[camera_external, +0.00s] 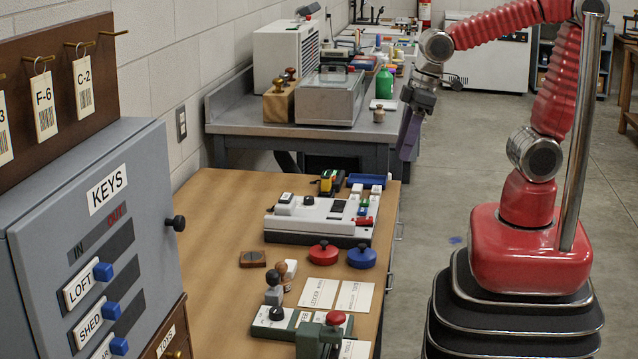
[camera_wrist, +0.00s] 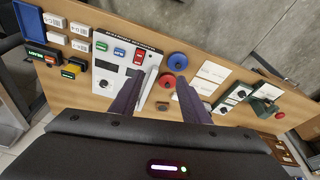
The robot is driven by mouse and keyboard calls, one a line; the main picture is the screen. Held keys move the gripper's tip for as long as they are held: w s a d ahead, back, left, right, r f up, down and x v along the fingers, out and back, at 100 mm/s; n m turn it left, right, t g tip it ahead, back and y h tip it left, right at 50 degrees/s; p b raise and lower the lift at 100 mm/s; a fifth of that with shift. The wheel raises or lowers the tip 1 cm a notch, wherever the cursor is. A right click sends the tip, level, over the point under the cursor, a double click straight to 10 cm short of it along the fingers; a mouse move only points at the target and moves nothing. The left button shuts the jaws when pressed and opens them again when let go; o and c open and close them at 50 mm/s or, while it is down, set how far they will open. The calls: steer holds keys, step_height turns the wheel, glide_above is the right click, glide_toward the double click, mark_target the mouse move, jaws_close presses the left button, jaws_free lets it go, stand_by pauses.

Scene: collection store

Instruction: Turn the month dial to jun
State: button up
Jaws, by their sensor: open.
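A dark green block with a black knob (camera_external: 276,313) and white labels stands near the front of the wooden table, left of a green press. It also shows in the wrist view as a block with dark dials and white labels (camera_wrist: 233,98). It seems to hold the month dial, but its lettering is too small to read. My gripper (camera_external: 409,135) hangs above the floor beside the table's far right corner, well away from the block. In the wrist view its two purple fingers (camera_wrist: 161,77) are apart with nothing between them.
The green press (camera_external: 318,338) with a red knob stands beside the block. Red (camera_external: 323,253) and blue (camera_external: 362,256) round pads, paper cards (camera_external: 319,293) and a white machine (camera_external: 318,217) lie farther back. A grey key cabinet (camera_external: 120,220) stands at left.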

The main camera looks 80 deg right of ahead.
steer(key=w+a+f+n+g, duration=0.1)
steer(key=w+a+n, duration=0.1)
steer(key=w+a, duration=0.6)
steer(key=n+g, duration=0.2)
steer(key=n, duration=0.7)
glide_above(277, 309)
step_height(277, 309, down, 7)
steer(key=shift+h, duration=0.3)
steer(key=shift+w+a+f, duration=0.1)
step_height(277, 309, down, 14)
steer(key=shift+r, duration=0.15)
steer(key=shift+c, duration=0.7)
